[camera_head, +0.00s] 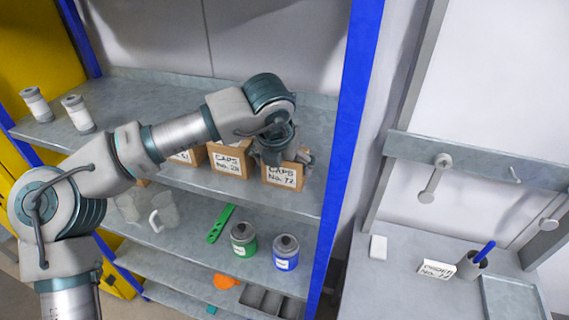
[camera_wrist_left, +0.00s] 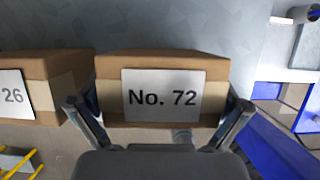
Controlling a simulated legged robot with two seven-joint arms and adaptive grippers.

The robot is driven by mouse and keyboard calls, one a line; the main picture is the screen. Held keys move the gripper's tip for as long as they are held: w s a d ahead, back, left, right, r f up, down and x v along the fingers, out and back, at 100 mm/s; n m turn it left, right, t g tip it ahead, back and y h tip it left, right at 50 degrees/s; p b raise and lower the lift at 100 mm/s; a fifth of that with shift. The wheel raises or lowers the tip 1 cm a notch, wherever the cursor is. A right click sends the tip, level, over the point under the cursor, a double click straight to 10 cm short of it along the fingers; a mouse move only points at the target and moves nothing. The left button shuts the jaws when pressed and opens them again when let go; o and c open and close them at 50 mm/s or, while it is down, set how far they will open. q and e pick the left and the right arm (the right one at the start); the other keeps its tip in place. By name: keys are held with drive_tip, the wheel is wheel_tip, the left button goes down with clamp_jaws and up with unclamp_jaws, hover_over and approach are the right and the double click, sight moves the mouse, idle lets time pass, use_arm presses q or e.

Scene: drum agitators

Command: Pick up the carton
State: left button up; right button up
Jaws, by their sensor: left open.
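A brown carton (camera_head: 284,178) labelled CAPS No. 72 stands on the upper shelf (camera_head: 225,185), at the right end of a row of cartons. In the left wrist view the carton (camera_wrist_left: 160,63) faces me with its white No. 72 label. My left gripper (camera_head: 281,156) is over this carton in the head view and hides its top. In the left wrist view the open fingers of my left gripper (camera_wrist_left: 158,108) lie one on each side of the carton. I cannot tell whether they touch it. My right gripper is not in view.
A neighbouring carton (camera_head: 229,160) stands close on the left, with another beyond it. A blue post (camera_head: 345,140) rises on the right. Green (camera_head: 243,240) and blue (camera_head: 286,253) cans stand on the shelf below. A handwritten card (camera_head: 437,270) stands on the right bench.

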use_arm(q)
drive_tip(key=shift+d, duration=0.25)
drive_tip(key=shift+c, duration=1.2)
drive_tip(key=shift+s+d, duration=0.15)
drive_tip(key=shift+d, duration=0.1)
drive_tip(key=c, duration=0.7)
drive_tip(key=shift+a, duration=0.1)
